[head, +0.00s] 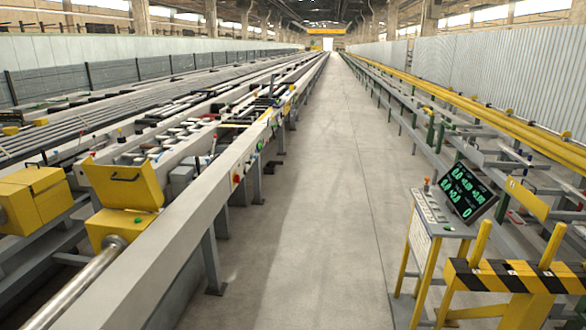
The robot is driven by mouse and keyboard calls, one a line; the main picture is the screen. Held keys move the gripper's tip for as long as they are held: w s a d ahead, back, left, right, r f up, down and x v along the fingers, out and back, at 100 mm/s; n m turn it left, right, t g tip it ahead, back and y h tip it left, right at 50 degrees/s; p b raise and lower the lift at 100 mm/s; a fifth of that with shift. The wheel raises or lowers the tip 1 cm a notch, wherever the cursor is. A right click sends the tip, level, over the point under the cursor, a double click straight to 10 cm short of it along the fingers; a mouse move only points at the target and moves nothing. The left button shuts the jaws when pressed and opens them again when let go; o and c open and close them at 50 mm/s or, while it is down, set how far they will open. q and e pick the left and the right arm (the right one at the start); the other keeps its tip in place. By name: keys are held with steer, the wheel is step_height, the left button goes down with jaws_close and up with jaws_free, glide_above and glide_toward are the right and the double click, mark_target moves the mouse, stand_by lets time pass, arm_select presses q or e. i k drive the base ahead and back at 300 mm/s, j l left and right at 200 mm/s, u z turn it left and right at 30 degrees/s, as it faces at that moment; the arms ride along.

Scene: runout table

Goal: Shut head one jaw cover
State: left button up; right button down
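A yellow jaw cover (122,186) with a dark handle stands raised and tilted open above a yellow head box (112,224) at the lower left in the head view. A shiny round bar (85,287) runs from the front of this box toward the lower left. A second yellow head box (33,200) stands further left, and its top looks closed. I see no label that tells which is head one. Neither of my grippers is in view.
A long grey rail (190,223) of the runout table runs between the heads and the clear concrete aisle (320,215). A control console (436,215) with a screen (467,193) and a black-and-yellow striped barrier (510,275) stand on the right.

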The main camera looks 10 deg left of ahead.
mark_target(129, 188)
steer(key=i+u, duration=0.15)
steer(key=i, duration=0.35)
steer(key=i+u, duration=0.15)
steer(key=i, duration=0.35)
steer(key=i+l+u, duration=0.15)
steer(key=i, duration=0.35)
steer(key=i+l+u, duration=0.15)
steer(key=i, duration=0.35)
